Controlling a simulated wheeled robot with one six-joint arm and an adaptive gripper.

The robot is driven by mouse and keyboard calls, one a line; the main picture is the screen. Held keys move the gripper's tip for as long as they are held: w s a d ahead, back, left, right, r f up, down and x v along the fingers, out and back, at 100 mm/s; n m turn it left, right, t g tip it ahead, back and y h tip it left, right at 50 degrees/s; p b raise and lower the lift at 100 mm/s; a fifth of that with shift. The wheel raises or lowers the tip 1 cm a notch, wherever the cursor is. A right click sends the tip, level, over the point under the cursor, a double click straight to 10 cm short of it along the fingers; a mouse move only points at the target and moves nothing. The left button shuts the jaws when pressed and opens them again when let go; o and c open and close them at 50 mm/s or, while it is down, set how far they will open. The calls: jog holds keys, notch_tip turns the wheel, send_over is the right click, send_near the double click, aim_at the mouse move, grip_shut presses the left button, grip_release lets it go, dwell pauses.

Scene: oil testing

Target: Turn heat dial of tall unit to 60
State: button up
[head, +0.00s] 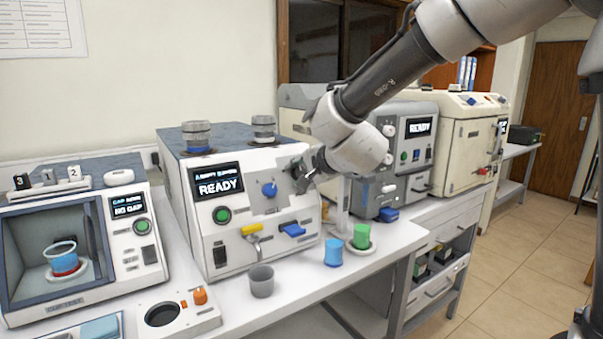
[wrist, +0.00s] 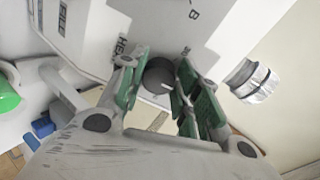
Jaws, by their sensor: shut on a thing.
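The tall white unit (head: 245,215) stands on the bench with a lit display reading READY. A blue knob (head: 269,189) is on its front panel. My gripper (head: 303,176) is at the upper right of that panel and hides what it holds in the head view. In the wrist view, the green-padded fingers of my gripper (wrist: 160,88) are closed around the dark round heat dial (wrist: 160,74). A light pointer line shows on the dial. Partly hidden lettering beside it appears to read HEAT.
A yellow tap handle (head: 252,230) and a blue lever (head: 292,230) project below the panel. A grey cup (head: 261,281), a blue cup (head: 333,252) and a green cup (head: 361,236) stand in front. A grey machine (head: 410,150) is close on the right.

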jog(key=o, duration=1)
jog(key=s+d+r, duration=0.2)
jog(key=s+d, duration=0.6)
jog(key=s, duration=0.6)
jog(key=shift+s+d, duration=0.15)
jog(key=shift+r, duration=0.15)
